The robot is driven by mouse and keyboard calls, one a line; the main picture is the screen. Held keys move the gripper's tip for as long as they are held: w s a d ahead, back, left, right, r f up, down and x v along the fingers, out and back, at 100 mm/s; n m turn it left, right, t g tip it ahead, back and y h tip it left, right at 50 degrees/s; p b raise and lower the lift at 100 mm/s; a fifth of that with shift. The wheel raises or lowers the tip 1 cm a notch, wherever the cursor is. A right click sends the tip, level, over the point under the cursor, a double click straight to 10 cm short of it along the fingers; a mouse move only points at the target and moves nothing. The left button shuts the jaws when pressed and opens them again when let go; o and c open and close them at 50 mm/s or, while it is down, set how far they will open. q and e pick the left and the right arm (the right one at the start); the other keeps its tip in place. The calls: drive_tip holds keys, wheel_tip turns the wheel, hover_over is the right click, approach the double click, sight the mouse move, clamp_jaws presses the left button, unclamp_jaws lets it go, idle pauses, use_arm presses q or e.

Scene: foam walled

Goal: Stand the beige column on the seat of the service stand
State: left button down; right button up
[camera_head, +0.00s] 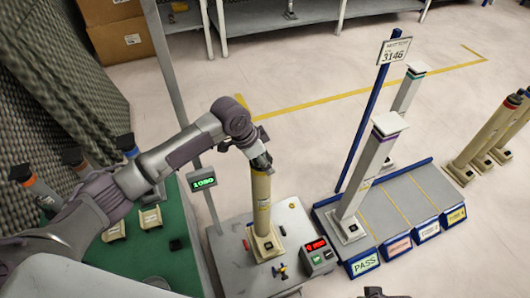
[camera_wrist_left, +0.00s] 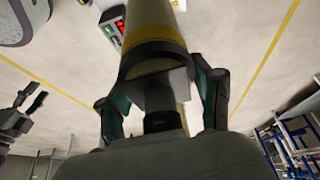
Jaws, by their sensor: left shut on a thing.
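The beige column (camera_head: 261,203) stands upright over the grey top of the service stand (camera_head: 236,262), with its square foot (camera_head: 266,246) at or on that top. I cannot tell whether the foot is fully seated; the seat itself is hidden. My left gripper (camera_head: 260,162) is shut on the column's upper end. In the left wrist view the column (camera_wrist_left: 152,22) runs away between the two fingers of the left gripper (camera_wrist_left: 165,90), with a yellow band near the grip. My right gripper (camera_wrist_left: 28,104) shows at the left there, fingers apart and empty.
A red-lit meter box (camera_head: 319,256) and small tools lie on the stand's top. A green display (camera_head: 202,183) rises at its left. White columns (camera_head: 370,165) stand on the blue-edged rack (camera_head: 415,200) at right. A green table (camera_head: 110,258) holds beige blocks. More beige columns (camera_head: 487,137) stand far right.

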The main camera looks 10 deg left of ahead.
use_arm(q)
drive_tip(key=shift+w+f, duration=0.15)
drive_tip(key=shift+f, duration=0.05)
use_arm(e)
drive_tip(key=shift+r, duration=0.45)
use_arm(q)
drive_tip(key=shift+d, duration=0.1)
drive_tip(key=shift+c, duration=1)
unclamp_jaws()
drive_tip(key=shift+f, duration=0.2)
use_arm(e)
drive_tip(key=shift+f, duration=0.1)
use_arm(q)
drive_tip(key=shift+s+a+r, duration=0.2)
drive_tip(key=shift+r, duration=0.35)
drive_tip(key=p+v, duration=0.2)
drive_tip(key=v, duration=0.7)
drive_tip(key=shift+s+a+r, duration=0.1)
drive_tip(key=shift+a+r, duration=0.05)
drive_tip(key=shift+r, duration=0.05)
drive_tip(key=shift+p+v, duration=0.35)
drive_tip(key=shift+v, duration=0.45)
use_arm(e)
wheel_tip(320, 180, down, 9)
drive_tip(key=s, duration=0.2)
drive_tip(key=shift+f+g, duration=0.15)
drive_tip(key=shift+g, duration=0.15)
use_arm(q)
drive_tip(key=shift+f, duration=0.1)
